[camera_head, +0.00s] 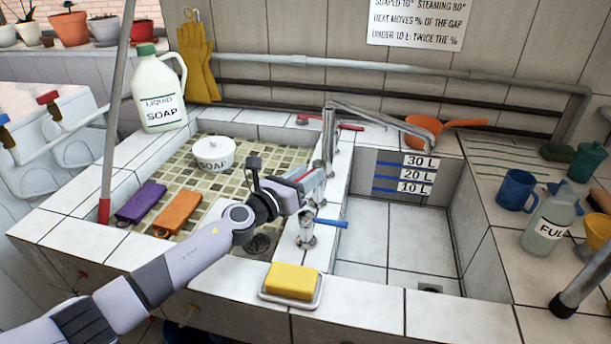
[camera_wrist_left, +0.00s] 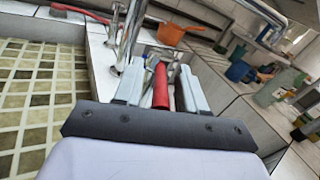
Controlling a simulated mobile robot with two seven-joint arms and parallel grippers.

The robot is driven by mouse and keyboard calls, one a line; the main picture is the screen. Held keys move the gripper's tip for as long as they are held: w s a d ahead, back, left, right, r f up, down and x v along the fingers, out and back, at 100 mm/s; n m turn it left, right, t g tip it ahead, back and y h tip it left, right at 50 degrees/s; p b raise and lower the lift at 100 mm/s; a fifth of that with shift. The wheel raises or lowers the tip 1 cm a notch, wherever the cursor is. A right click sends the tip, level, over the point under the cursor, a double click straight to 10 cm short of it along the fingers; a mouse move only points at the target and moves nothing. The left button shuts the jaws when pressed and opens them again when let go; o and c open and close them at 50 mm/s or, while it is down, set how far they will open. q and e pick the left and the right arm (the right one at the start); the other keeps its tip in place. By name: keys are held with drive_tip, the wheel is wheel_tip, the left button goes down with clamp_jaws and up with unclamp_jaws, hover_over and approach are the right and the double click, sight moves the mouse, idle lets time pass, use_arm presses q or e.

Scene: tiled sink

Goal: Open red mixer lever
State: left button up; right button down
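The red mixer lever (camera_wrist_left: 160,86) lies between the two fingers of my left gripper (camera_wrist_left: 160,72) in the left wrist view. A gap shows on each side of it, so the gripper is open around the lever. In the head view my left gripper (camera_head: 312,182) is at the mixer beside the tall chrome spout (camera_head: 328,140), and only a little red of the lever shows there. The blue lever (camera_head: 330,222) sticks out to the right on the nearer valve. My right gripper is not in view.
A yellow sponge (camera_head: 292,280) lies on a dish at the front edge. The right basin (camera_head: 395,235) is empty. A red-handled brush (camera_head: 340,125) lies behind the spout.

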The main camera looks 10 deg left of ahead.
use_arm(q)
drive_tip(key=p+v, duration=0.1)
drive_tip(key=v, duration=0.6)
idle(0.3)
drive_tip(key=shift+a, duration=0.1)
